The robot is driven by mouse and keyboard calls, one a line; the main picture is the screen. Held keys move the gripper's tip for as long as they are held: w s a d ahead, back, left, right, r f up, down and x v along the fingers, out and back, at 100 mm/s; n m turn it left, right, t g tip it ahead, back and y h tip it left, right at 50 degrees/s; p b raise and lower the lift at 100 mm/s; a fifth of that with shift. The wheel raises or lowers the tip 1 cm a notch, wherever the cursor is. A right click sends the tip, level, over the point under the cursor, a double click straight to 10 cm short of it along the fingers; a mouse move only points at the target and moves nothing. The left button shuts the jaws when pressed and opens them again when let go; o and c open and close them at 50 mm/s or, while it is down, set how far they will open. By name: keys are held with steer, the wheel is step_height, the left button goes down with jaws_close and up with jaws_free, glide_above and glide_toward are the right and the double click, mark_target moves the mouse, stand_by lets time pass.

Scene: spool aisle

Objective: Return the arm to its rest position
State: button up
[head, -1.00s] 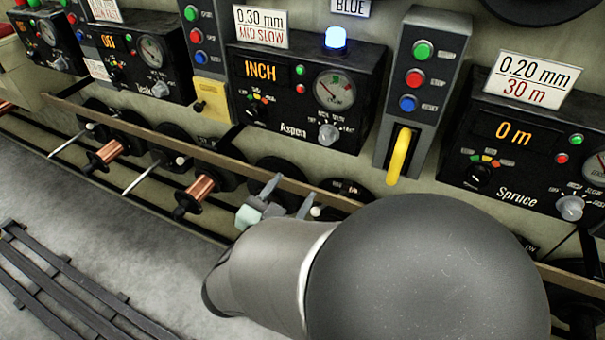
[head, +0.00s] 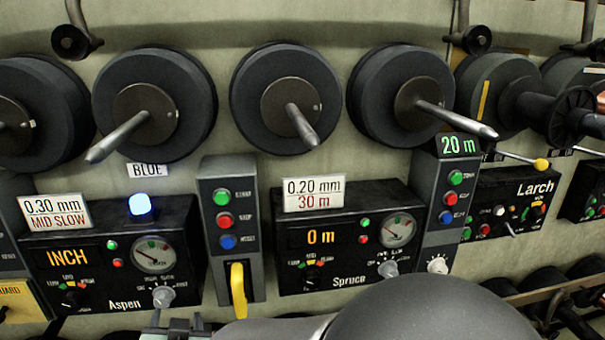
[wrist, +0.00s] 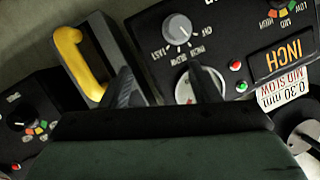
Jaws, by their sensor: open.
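My gripper (head: 176,324) shows only at the bottom edge of the head view, below the Aspen panel (head: 90,268). In the wrist view my gripper (wrist: 163,84) has two dark fingers standing apart with nothing between them. That view is upside down, with the fingers in front of the Aspen panel's lower edge and the grey post (wrist: 120,50) with the yellow handle (wrist: 78,60). My grey arm covers the bottom right of the head view. Most of the gripper is hidden there.
The Aspen display reads INCH under a lit blue lamp (head: 140,206). The Spruce panel (head: 345,240) reads 0 m. A yellow handle (head: 238,290) hangs between them. Several dark spools with protruding spindles (head: 303,125) line the wall above. The Larch panel (head: 515,200) stands right.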

steer(key=w+d+r+n+g+h+p, duration=0.1)
steer(key=d+r+g+p, duration=0.25)
steer(key=d, duration=0.65)
steer(key=w+d+r+g+h+p, duration=0.1)
steer(key=w+d+r+g+p, duration=0.2)
steer(key=d, duration=0.7)
steer(key=s+d+r+g+h+p, duration=0.1)
steer(key=s+d+g+h+p, duration=0.1)
steer(key=s+d, duration=0.5)
steer(key=s+d+r+m+g+h+p, duration=0.1)
steer(key=s+d+g+h+p, duration=0.1)
steer(key=s+d, duration=0.5)
steer(key=d+g+p, duration=0.1)
steer(key=d+g, duration=0.1)
steer(key=d, duration=0.4)
steer(key=shift+s+r, duration=0.3)
steer(key=shift+r, duration=0.1)
